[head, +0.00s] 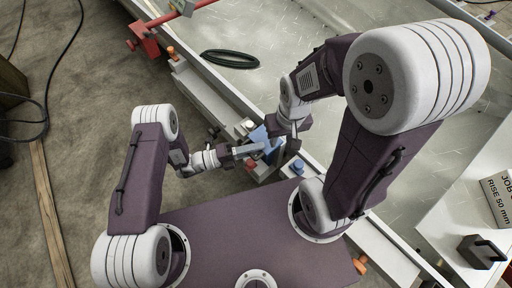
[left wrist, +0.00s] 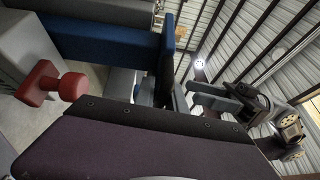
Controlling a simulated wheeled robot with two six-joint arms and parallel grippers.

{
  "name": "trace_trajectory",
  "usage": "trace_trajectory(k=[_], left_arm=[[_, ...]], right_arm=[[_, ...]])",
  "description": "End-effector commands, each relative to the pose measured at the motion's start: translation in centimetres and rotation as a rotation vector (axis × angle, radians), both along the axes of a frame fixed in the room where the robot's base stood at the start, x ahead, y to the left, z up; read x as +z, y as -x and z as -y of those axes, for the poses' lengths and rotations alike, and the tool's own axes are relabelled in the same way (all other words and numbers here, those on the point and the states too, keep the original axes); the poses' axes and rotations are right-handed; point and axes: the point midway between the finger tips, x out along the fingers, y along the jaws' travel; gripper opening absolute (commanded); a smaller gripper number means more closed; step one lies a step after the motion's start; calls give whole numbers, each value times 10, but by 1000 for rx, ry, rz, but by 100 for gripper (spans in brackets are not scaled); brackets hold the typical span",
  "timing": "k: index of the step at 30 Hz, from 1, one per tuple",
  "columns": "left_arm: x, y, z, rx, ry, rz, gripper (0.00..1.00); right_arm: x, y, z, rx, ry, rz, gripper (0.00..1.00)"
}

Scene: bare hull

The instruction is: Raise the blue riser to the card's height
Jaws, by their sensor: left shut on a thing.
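The blue riser (head: 262,135) shows as a small light-blue piece among the fittings along the hull's near edge, partly hidden by my grippers. My left gripper (head: 248,150) reaches it from the left and is shut on what appears to be the riser. In the left wrist view a dark-blue bar (left wrist: 110,40) runs across to the dark finger plates. My right gripper (head: 290,128) hangs just right of the riser; its two grey-blue fingers (left wrist: 215,96) show in the left wrist view, but their gap is unclear. The card (head: 497,200) reads "RISE 50 mm".
A red knob (head: 253,165) and a blue knob (head: 298,167) sit near the grippers; the red knob (left wrist: 72,87) also shows in the left wrist view. A red clamp (head: 146,42) stands at the upper left.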

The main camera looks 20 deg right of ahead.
Motion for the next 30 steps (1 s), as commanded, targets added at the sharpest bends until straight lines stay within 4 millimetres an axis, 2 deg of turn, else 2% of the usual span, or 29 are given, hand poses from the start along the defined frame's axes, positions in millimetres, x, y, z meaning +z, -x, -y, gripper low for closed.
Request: trace_trajectory(k=[13,17,22,30], left_arm=[[3,0,0,-1,5,2,0],[20,0,0,-1,6,3,0],[52,-1,0,-1,6,3,0],[52,-1,0,0,5,3,0]], right_arm=[[2,0,0,0,0,0,36],[16,0,0,0,0,0,36],[41,0,0,0,0,0,36],[39,0,0,0,0,0,36]])
